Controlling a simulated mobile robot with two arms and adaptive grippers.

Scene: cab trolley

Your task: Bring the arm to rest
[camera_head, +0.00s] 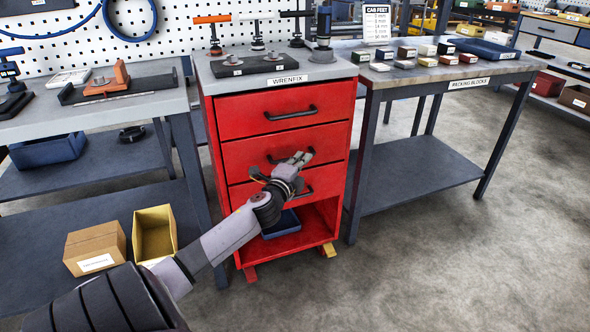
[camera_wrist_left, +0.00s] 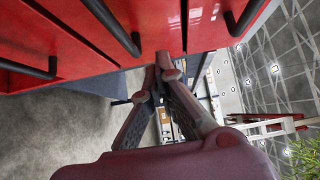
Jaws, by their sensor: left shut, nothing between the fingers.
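My left arm comes in from the lower left in the head view. Its gripper (camera_head: 299,160) is in front of the red drawer cabinet (camera_head: 285,98), near the middle drawer. In the left wrist view the two fingers of the left gripper (camera_wrist_left: 157,68) come together at the tips with nothing between them. The red drawer fronts and dark bar handles (camera_wrist_left: 108,25) fill the top of that view, close to the fingers. I cannot tell whether the fingertips touch the cabinet. The drawers look closed. My right gripper is not in view.
A grey bench (camera_head: 95,104) stands left of the cabinet, with a cardboard box (camera_head: 95,247) and a yellow bin (camera_head: 154,234) below. The packing blocks table (camera_head: 440,75) stands on the right. A blue tray (camera_head: 282,224) sits in the cabinet's open bottom. Floor is clear at front right.

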